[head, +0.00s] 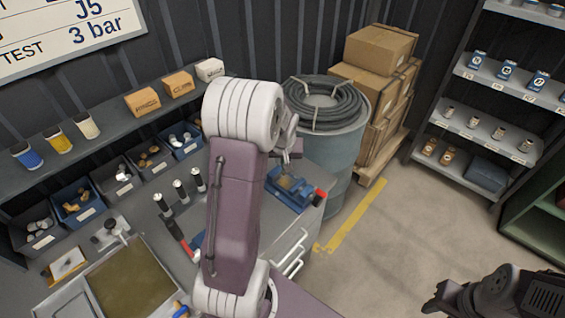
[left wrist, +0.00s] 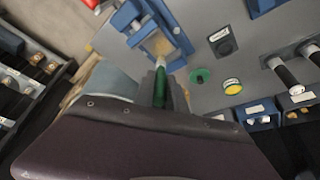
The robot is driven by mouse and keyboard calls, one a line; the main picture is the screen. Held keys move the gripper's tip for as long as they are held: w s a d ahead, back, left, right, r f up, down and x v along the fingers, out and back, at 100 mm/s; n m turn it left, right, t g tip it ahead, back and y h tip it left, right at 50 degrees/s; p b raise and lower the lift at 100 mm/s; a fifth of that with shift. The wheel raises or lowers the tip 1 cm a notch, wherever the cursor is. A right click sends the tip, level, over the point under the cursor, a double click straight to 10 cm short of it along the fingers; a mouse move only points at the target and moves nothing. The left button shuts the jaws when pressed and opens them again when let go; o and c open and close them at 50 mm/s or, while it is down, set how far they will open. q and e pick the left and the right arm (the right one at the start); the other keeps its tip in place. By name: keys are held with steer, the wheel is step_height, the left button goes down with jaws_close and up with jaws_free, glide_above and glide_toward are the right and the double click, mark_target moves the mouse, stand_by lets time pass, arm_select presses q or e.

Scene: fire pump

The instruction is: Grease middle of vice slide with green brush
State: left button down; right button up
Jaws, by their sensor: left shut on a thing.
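The blue vice (head: 292,192) is on the bench's right end, and in the left wrist view its blue frame (left wrist: 133,22) surrounds a pale tan slide (left wrist: 159,44). My left gripper (left wrist: 166,82) is shut on the green brush (left wrist: 160,88). The brush's far end points at the near part of the slide; I cannot tell whether it touches. In the head view my left gripper (head: 290,150) is above and behind the vice, partly hidden by my arm, and the brush is not clear there. My right gripper (head: 438,302) is at the lower right, away from the bench; its jaws are unclear.
A green round item (left wrist: 200,75) and a yellow-topped tin (left wrist: 232,87) sit beside the vice. Several dark-handled cylinders (head: 181,191) stand on the bench near parts bins (head: 115,176). A drum with a coiled hose (head: 325,105) stands behind the vice.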

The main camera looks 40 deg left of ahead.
arm_select(q)
steer(key=shift+r+p, duration=0.95)
steer(key=shift+r, duration=0.45)
